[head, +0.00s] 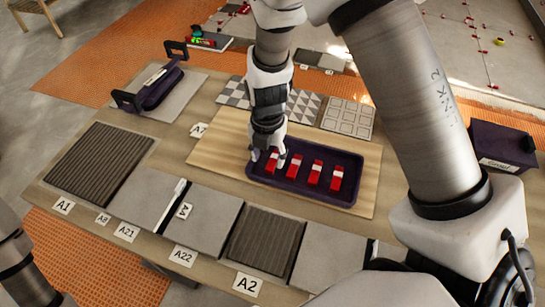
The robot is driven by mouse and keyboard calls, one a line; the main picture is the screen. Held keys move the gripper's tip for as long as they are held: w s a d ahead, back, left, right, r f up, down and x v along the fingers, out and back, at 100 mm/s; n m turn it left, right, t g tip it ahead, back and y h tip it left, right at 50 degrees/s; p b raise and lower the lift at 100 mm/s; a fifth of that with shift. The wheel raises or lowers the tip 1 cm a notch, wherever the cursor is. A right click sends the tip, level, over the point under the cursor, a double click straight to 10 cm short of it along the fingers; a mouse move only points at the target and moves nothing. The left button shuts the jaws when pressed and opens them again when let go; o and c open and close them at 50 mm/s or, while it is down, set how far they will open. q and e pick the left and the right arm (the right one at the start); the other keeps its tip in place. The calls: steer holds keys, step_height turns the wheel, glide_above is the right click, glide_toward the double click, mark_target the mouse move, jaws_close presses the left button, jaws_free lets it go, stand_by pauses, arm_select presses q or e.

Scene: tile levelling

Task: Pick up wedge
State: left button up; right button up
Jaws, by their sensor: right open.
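Several red wedges with white bands stand in a row in a dark purple tray; the leftmost wedge (271,166) is partly covered by my right gripper. The others include a wedge (293,168), a wedge (315,174) and a wedge (337,178) farther right. The dark tray (320,196) lies on a light wooden board (215,158). My right gripper (268,158) is open and points down, with its fingertips at the leftmost wedge. I cannot tell whether it touches the wedge. Of my left arm only a link shows at the lower left; its gripper is out of view.
Ribbed and plain grey tiles lie along the table's front, with labels such as A1 (63,206) and A2 (247,284). A purple tool with black handles (160,89) lies at the left back. Patterned tiles (348,117) lie behind the tray. A dark box (502,147) stands at the right.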

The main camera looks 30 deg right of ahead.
mark_target(270, 166)
steer(key=f, duration=0.4)
steer(key=shift+w+d+f, duration=0.15)
steer(key=shift+d+f, duration=0.05)
steer(key=shift+d, duration=0.15)
steer(key=shift+a+r, duration=0.1)
steer(key=c, duration=0.9)
steer(key=shift+r, duration=0.1)
